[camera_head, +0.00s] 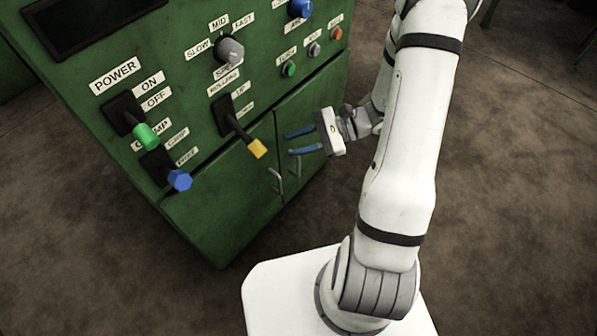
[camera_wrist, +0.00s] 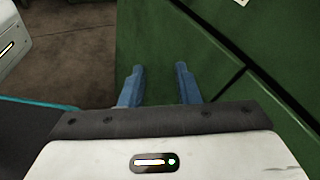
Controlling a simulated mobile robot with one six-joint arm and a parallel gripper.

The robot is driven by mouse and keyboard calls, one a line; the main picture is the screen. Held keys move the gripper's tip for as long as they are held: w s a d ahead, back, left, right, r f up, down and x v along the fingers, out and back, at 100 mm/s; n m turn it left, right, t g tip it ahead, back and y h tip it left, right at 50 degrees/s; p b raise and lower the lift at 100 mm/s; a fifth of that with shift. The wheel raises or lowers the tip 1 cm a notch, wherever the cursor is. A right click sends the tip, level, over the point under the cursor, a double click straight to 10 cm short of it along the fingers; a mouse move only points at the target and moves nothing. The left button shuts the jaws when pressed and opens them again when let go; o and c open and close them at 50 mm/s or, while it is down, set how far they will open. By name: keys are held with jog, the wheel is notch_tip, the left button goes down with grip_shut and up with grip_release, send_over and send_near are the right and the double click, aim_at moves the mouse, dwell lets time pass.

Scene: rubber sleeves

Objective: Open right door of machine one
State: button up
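The green machine (camera_head: 190,110) carries two lower doors divided by a dark seam. The right door (camera_head: 318,98) looks closed, with a small metal handle (camera_head: 296,167) at its lower left. The left door (camera_head: 232,190) also looks closed, with a similar handle (camera_head: 277,181) near the seam. My gripper (camera_head: 288,143) is in front of the doors, above the handles, with its blue fingers apart and empty. In the wrist view the open fingers (camera_wrist: 159,78) point over the green panel (camera_wrist: 190,60) and its dark seams. No handle shows there. Contact with the door cannot be told.
Switches with a green tip (camera_head: 146,136), a blue tip (camera_head: 180,180) and a yellow tip (camera_head: 257,148) stick out above the doors. A grey knob (camera_head: 230,51) sits higher. Brown floor (camera_head: 515,180) is open to the right.

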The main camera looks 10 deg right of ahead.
jog(key=w+d+f+m+t+b, duration=0.2)
jog(key=f+m+t+b, duration=0.15)
jog(key=f, duration=0.45)
jog(key=w+d+f+m+t+b, duration=0.2)
jog(key=d+f+m+t+b, duration=0.15)
jog(key=f, duration=0.45)
jog(key=m+t+h+b, duration=0.2)
jog(key=m+t+b, duration=0.1)
jog(key=m+t, duration=0.15)
send_near(299, 174)
notch_tip(299, 174, up, 3)
jog(key=w+a, duration=0.2)
jog(key=w, duration=0.1)
jog(key=shift+m, duration=0.25)
jog(key=x, duration=0.2)
jog(key=b+x, duration=0.1)
jog(key=x, duration=0.4)
jog(key=shift+a+r+b, duration=0.1)
jog(key=shift+r+b, duration=0.25)
jog(key=shift+r, duration=0.05)
grip_shut()
